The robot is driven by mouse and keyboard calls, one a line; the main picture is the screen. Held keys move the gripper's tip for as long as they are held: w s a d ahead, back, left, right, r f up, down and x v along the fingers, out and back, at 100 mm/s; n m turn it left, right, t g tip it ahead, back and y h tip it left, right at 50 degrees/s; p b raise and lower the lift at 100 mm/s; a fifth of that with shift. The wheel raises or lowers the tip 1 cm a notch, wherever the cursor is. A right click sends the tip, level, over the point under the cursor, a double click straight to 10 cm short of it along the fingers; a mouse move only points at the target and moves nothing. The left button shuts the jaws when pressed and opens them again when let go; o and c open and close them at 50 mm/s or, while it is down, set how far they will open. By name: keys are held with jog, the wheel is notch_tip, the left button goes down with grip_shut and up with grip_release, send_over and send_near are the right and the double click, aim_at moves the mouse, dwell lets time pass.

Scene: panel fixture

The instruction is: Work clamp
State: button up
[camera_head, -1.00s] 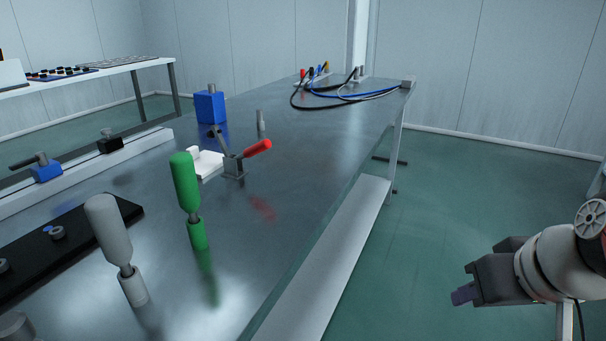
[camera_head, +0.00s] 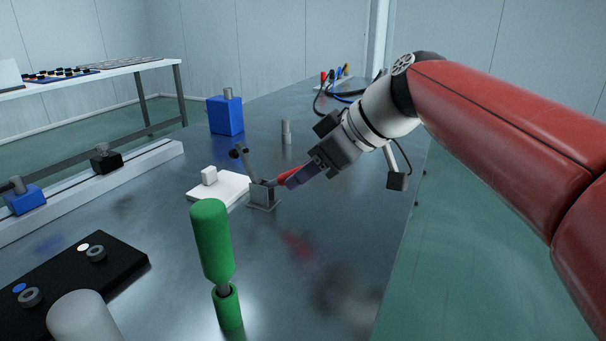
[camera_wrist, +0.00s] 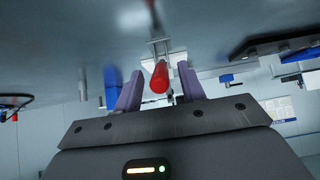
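The clamp (camera_head: 263,193) stands on the metal table, a grey bracket with a dark arm and a red handle (camera_head: 286,177). The handle points toward my gripper, and its near part is hidden by a finger in the head view. My gripper (camera_head: 300,178) is at the handle, coming from the right. In the wrist view the red handle (camera_wrist: 160,78) lies between the two purple fingers of my gripper (camera_wrist: 159,90), with gaps showing on both sides. The fingers are open. A white plate with a small block (camera_head: 222,187) lies beside the clamp.
A green-handled tool (camera_head: 213,242) stands upright in front of the clamp, with a grey one (camera_head: 84,318) nearer. A blue block (camera_head: 226,116) and a small metal post (camera_head: 286,132) stand behind. A black board (camera_head: 110,262) and white rail (camera_head: 110,175) lie left.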

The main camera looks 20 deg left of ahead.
jog(key=shift+x, duration=0.8)
grip_shut()
